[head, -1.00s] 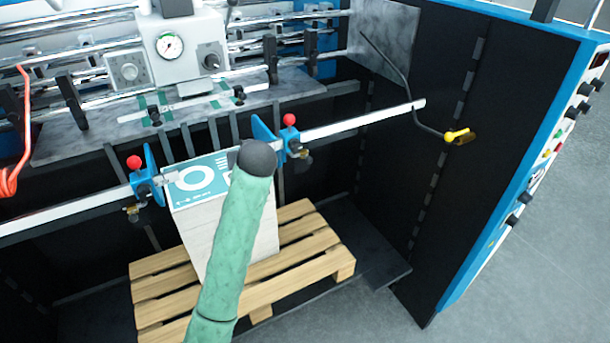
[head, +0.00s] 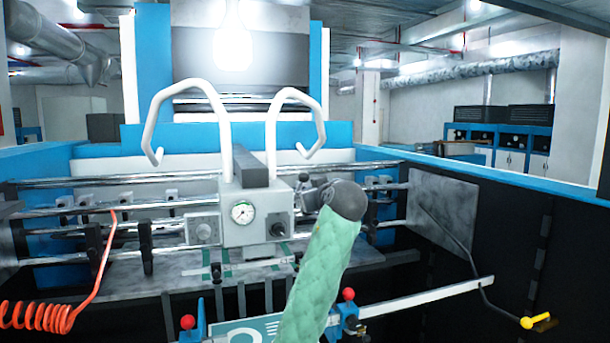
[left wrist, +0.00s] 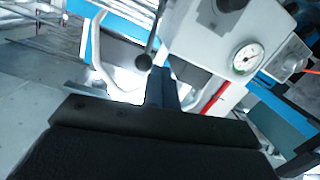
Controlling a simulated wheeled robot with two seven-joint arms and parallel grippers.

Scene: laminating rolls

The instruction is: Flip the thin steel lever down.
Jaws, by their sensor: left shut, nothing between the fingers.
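A thin rod with a dark ball knob (left wrist: 143,61), which looks like the steel lever, stands beside the white gauge box (left wrist: 222,40) in the left wrist view. My left gripper (left wrist: 161,72) is shut and empty, its dark fingers close below the knob in that picture. I cannot tell whether they touch. In the head view the green-sleeved arm rises from the bottom, and its dark end is just right of the gauge box (head: 257,215). It largely hides the gripper and the lever there. My right gripper is not in view.
Two bent white tubes (head: 226,125) rise behind the gauge box. Chrome bars (head: 120,182) cross the machine. A bent rod with a yellow grip (head: 535,321) hangs at right. A red coiled hose (head: 40,317) is at left. Red-knobbed blue clamps (head: 190,333) sit low in front.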

